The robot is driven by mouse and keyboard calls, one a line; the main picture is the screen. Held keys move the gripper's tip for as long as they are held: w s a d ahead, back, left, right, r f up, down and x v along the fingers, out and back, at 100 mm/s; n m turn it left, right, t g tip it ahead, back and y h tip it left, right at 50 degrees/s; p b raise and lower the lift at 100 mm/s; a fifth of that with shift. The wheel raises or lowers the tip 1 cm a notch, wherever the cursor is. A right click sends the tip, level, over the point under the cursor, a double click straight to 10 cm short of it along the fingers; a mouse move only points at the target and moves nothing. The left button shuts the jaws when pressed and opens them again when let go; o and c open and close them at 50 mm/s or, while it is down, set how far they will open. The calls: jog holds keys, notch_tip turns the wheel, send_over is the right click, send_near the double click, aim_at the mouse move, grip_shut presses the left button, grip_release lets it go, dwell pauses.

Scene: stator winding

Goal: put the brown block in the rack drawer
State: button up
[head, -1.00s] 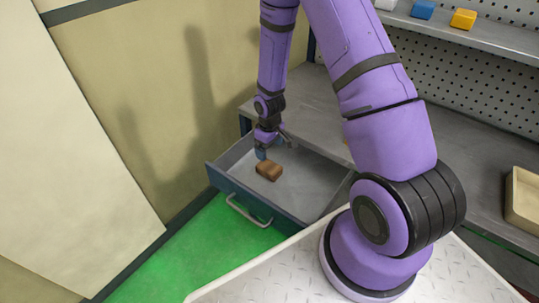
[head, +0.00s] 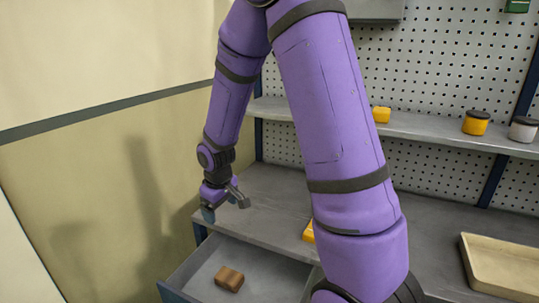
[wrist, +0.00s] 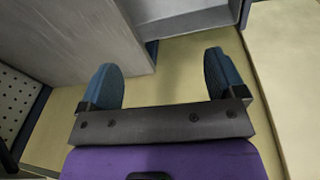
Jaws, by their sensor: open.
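The brown block (head: 229,278) lies on the floor of the open rack drawer (head: 268,266), near the drawer's front left. The drawer is pulled out below the workbench, and its front is partly cut off at the bottom of the head view. My gripper (head: 208,214) is above and behind the block, apart from it, near the bench's left front corner. In the wrist view my gripper (wrist: 166,82) is open, with two blue fingers wide apart and nothing between them. The block is not in the wrist view.
The grey bench top (head: 270,203) is behind the drawer, with a yellow item (head: 308,232) partly hidden by my arm. A beige tray (head: 495,262) is at right. A shelf (head: 420,126) holds yellow and grey items. The wall (head: 90,190) stands close at left.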

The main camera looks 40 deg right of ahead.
jog(key=s+a+r+m+t, duration=0.1)
jog(key=s+r, duration=0.4)
jog(key=r, duration=0.4)
jog(key=s+a+r+m+t, duration=0.1)
jog(key=s+r, duration=0.3)
jog(key=r, duration=0.4)
jog(key=s+a+r+t, duration=0.1)
jog(key=s+r, duration=0.3)
jog(key=s, duration=0.3)
jog(key=s+r+m, duration=0.1)
jog(key=s+r, duration=0.3)
jog(key=s, duration=0.4)
jog(key=shift+s+a+r+t+y, duration=0.25)
jog(key=shift+a+r+t+y, duration=0.05)
jog(key=shift+a+r+t, duration=0.1)
jog(key=shift+c, duration=0.5)
